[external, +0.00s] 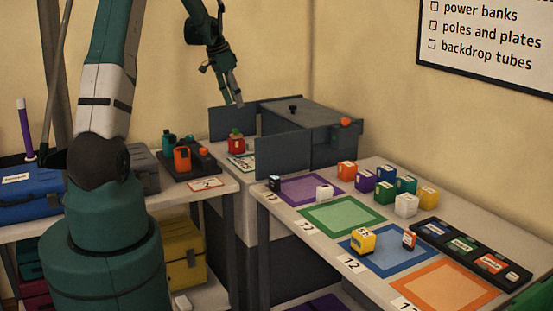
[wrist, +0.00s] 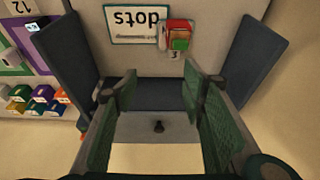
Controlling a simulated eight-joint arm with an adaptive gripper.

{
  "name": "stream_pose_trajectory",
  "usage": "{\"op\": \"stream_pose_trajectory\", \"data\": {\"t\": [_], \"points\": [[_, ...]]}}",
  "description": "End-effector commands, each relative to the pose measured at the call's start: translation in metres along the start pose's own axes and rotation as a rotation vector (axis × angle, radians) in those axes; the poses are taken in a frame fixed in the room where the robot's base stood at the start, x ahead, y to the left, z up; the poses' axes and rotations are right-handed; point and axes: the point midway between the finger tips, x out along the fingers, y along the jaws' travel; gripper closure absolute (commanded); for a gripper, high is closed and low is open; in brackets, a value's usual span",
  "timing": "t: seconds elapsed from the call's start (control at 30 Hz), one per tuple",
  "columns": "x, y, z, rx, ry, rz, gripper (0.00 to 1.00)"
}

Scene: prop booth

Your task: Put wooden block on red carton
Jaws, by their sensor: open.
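My gripper (external: 233,101) hangs high over the grey box area, fingers pointing down. In the wrist view its two fingers (wrist: 161,88) are wide apart with nothing between them. I cannot pick out a wooden block in either view.
A grey box (external: 305,118) with a black knob (wrist: 158,127) stands behind upright dark panels (external: 283,155). The right table holds coloured square mats, several small blocks and a black tray (external: 470,252). A dark tray (external: 188,164) with an orange container stands on the left table.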

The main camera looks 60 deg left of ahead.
Motion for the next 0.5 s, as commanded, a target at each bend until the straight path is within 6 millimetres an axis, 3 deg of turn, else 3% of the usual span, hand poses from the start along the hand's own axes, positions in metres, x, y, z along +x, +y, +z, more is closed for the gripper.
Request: {"op": "stream_pose_trajectory", "data": {"t": [0.2, 0.5], "points": [[-0.032, 0.065, -0.028, 0.003, 0.008, -0.013, 0.59], [-0.073, 0.154, -0.053, 0.001, 0.025, -0.032, 0.59]]}}
